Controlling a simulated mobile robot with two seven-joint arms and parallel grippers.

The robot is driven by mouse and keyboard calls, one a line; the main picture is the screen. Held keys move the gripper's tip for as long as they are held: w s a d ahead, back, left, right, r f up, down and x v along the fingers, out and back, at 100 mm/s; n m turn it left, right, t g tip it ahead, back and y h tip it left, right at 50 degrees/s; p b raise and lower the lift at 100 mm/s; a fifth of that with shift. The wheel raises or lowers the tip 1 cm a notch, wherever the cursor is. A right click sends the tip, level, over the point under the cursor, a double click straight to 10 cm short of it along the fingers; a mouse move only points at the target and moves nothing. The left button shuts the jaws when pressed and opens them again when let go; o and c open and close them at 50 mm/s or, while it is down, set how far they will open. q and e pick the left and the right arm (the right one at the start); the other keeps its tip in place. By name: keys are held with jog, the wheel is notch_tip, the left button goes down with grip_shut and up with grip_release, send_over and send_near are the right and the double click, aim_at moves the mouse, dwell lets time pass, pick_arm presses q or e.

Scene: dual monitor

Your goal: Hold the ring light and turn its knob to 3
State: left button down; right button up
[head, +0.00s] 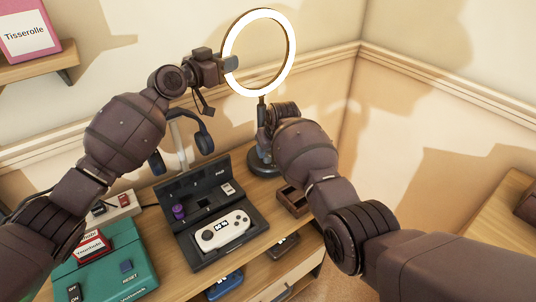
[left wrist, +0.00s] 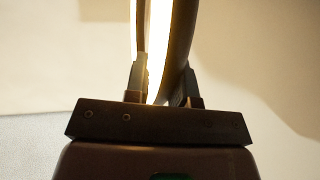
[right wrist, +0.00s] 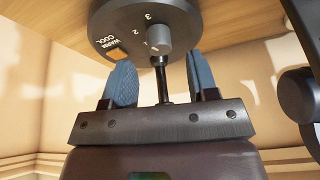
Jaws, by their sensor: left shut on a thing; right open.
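The lit ring light (head: 290,58) stands upright on a thin pole above a dark round base (head: 260,166). My left gripper (head: 230,63) is shut on the left side of the ring; the left wrist view shows the glowing rim (left wrist: 158,50) between its fingers. In the right wrist view, the base (right wrist: 128,18) carries the numbers 1, 2 and 3, a WARM/COOL label and a grey knob (right wrist: 158,38). My right gripper (right wrist: 160,82) is open, its blue pads on either side of the pole and just short of the knob. Its fingers are hidden behind the arm in the head view. The knob's setting is unclear.
On the desk are a dark open case with a white controller (head: 224,230), a teal console (head: 105,268) and a small wooden tray (head: 292,200). Headphones (head: 204,137) hang on a stand left of the light. Walls meet behind it.

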aim_at(267, 155)
jog(key=shift+x, duration=1.75)
jog(key=c, duration=0.9)
jog(key=shift+a+m+t+h, duration=0.15)
jog(key=shift+m+h, duration=0.25)
jog(key=shift+m, duration=0.75)
jog(key=shift+d+m+t+h, duration=0.15)
jog(key=shift+m+h, duration=0.25)
jog(key=shift+m, duration=0.75)
jog(key=shift+a, duration=0.1)
jog(key=o, duration=0.9)
